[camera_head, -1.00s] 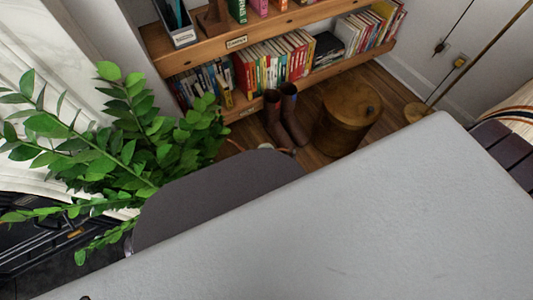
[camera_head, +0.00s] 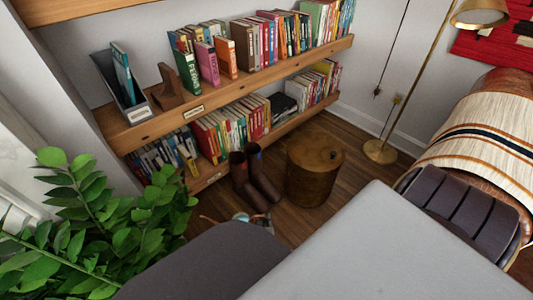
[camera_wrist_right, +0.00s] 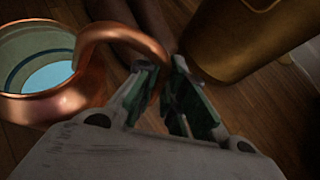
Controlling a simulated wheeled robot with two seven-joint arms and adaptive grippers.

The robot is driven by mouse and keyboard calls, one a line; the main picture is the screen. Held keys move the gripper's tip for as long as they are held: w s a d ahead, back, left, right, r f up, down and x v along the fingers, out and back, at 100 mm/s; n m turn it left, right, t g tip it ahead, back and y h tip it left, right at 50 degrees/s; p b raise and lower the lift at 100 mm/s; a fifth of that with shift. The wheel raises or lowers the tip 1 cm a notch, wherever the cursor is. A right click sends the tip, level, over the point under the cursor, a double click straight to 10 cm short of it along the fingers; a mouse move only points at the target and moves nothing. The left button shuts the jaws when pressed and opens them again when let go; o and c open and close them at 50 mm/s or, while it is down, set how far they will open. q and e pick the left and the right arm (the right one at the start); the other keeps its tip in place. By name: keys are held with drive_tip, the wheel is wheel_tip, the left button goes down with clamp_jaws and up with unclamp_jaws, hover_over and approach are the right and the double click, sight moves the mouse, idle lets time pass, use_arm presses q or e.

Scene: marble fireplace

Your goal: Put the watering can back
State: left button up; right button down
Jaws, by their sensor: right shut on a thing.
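The copper watering can (camera_wrist_right: 62,103) fills the left of the right wrist view, with pale blue showing inside its round opening. Its curved handle arches to my right gripper (camera_wrist_right: 164,76), whose green-padded fingers are shut on it. In the head view, only small copper and pale parts show on the floor in front of the boots, above the dark chair back. Which parts are can and which are gripper is hard to tell there. The chair back hides what is lower. My left gripper is out of view.
Brown boots (camera_head: 249,178) and a round wooden stool (camera_head: 314,168) stand close by. Wooden bookshelves (camera_head: 160,126) run behind. A leafy plant (camera_head: 100,215) is left, a grey tabletop (camera_head: 385,245) and dark chair back (camera_head: 200,265) in front. A brass lamp (camera_head: 381,150) stands right.

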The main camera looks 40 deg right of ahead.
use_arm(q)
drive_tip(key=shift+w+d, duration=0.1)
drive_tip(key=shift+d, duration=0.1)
use_arm(e)
drive_tip(key=shift+w+f, duration=0.1)
drive_tip(key=shift+f, duration=0.1)
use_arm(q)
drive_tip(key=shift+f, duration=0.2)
use_arm(e)
drive_tip(key=shift+f, duration=0.2)
drive_tip(key=shift+f+b, duration=0.2)
drive_tip(key=shift+b, duration=0.15)
drive_tip(key=shift+f+b, duration=1.05)
drive_tip(key=shift+f, duration=0.4)
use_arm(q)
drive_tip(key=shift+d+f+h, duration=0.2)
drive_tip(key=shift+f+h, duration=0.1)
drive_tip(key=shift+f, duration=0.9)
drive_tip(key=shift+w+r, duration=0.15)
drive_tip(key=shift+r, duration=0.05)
use_arm(e)
drive_tip(key=shift+f, duration=0.2)
drive_tip(key=c, duration=1.5)
unclamp_jaws()
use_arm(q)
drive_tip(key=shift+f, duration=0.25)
